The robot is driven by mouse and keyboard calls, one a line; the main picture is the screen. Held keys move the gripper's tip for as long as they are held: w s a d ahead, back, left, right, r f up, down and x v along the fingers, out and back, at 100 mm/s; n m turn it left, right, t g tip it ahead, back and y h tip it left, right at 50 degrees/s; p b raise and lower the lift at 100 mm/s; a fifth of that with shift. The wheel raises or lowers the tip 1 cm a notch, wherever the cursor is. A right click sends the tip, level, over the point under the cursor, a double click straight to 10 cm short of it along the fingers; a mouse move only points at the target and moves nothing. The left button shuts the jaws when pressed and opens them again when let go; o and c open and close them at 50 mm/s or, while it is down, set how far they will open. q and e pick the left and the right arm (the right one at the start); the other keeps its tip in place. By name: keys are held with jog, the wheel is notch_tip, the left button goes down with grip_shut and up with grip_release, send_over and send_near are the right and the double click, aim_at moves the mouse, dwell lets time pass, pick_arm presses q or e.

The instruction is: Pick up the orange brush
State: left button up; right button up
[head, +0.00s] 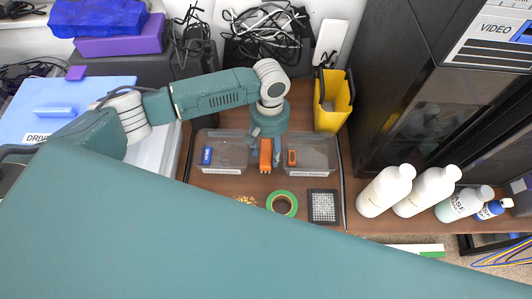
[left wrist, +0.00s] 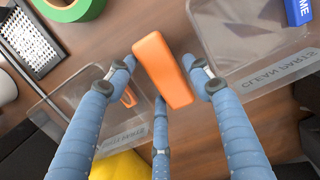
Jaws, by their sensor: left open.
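The orange brush (head: 265,157) stands out between two clear bins in the head view, its orange block end showing. In the left wrist view the brush (left wrist: 163,70) lies between my spread fingers, with its bristles not visible. My left gripper (head: 266,143) is directly above the brush, pointing down. In the left wrist view the left gripper (left wrist: 160,74) is open, with blue fingers on both sides of the brush and a third below it. I cannot tell whether any finger touches it. My right gripper is not in view.
A clear bin (head: 225,171) with a blue item is left of the brush; another bin (head: 310,172) with a small orange item is right. Green tape (head: 282,197), a dark grid box (head: 323,206), a yellow container (head: 333,100) and white bottles (head: 385,190) stand nearby.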

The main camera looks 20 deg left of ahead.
pick_arm(q)
jog(key=shift+s+f, duration=0.15)
jog(key=shift+f, duration=0.65)
jog(key=shift+f+p, duration=0.2)
jog(key=shift+p, duration=0.2)
jog(key=c, duration=0.9)
